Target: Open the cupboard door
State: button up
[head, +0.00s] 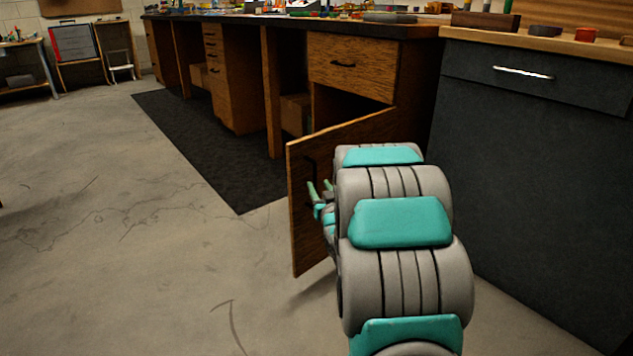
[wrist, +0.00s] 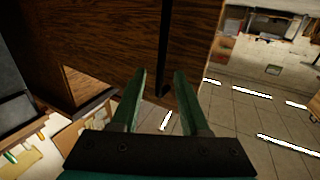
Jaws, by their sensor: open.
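The wooden cupboard door (head: 304,235) stands swung out from the bench, below a drawer, with the dark cupboard opening (head: 340,108) visible behind it. In the wrist view the door (wrist: 95,35) fills the upper left and middle. Its black bar handle (wrist: 163,45) runs lengthwise and appears in line with the gap between my fingers. My gripper (head: 319,187) is at the door's handle side, with its green fingers apart. In the wrist view my gripper (wrist: 161,73) is open, with nothing clamped. Whether a finger touches the handle or door is unclear. My arm hides part of the door.
A dark grey cabinet (head: 530,150) with a silver handle stands close on the right of my arm. The wooden workbench (head: 228,85) runs back to the left. A black mat (head: 205,140) lies before it. The concrete floor (head: 120,250) on the left is clear.

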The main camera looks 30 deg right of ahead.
jog(key=b+v, duration=0.2)
jog(key=b, duration=0.1)
jog(key=shift+s, duration=0.35)
jog(key=shift+a, duration=0.1)
